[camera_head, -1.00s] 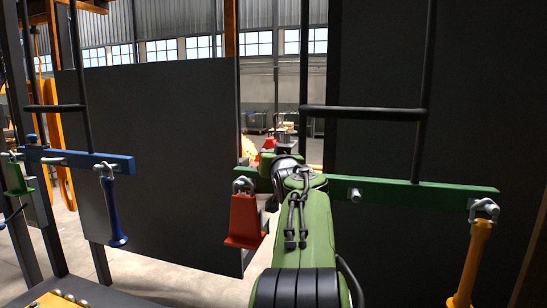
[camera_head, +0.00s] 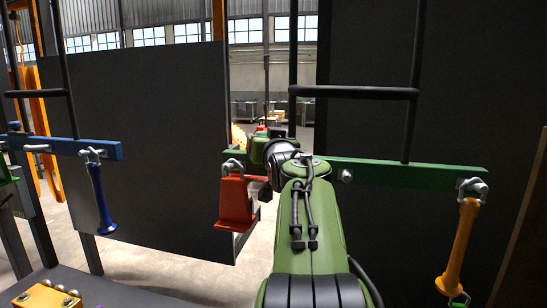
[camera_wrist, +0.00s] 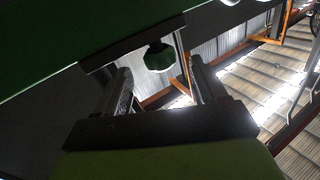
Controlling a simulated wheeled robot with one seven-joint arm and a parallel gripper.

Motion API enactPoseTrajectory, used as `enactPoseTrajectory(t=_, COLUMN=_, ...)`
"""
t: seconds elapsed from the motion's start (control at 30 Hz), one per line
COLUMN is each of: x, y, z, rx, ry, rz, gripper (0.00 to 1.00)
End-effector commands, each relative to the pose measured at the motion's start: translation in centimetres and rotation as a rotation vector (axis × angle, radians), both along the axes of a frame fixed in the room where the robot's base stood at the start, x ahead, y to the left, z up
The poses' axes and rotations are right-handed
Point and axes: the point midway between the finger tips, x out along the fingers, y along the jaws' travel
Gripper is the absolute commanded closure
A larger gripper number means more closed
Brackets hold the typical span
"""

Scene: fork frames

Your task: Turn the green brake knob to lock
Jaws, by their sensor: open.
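A dark green knob (camera_wrist: 158,57) shows in the wrist view, just ahead of my gripper (camera_wrist: 160,72). The gripper is open, with one finger to the left of the knob and one to the right. The knob appears between or slightly beyond the fingertips, and I see no clear contact. Its lock marking is not visible. A broad green surface (camera_wrist: 70,45) crosses the upper left of that view. In the head view my arm covers the middle, and neither the knob nor the fingers can be made out.
A green beam (camera_head: 415,174) crosses dark panels, with an orange handle (camera_head: 460,245) hanging at its right end. A red seat-shaped piece (camera_head: 236,208) hangs left of my arm. A blue beam (camera_head: 60,147) carries a blue handle (camera_head: 101,200). Open floor shows behind the panels.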

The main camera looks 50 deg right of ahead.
Motion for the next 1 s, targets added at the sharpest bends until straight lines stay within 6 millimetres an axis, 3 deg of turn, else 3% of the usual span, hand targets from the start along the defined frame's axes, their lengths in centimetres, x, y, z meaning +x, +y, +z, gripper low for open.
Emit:
enactPoseTrajectory(t=0.2, x=-5.3, y=3.9, z=-0.6, rx=0.001, ry=-0.006, rz=0.004, gripper=0.29)
enactPoseTrajectory(t=0.4, x=-8.5, y=6.1, z=-0.4, rx=0.0, ry=-0.001, rz=0.001, gripper=0.29)
enactPoseTrajectory(t=1.0, x=-9.2, y=6.6, z=-0.3, rx=0.001, ry=0.002, rz=0.0, gripper=0.29)
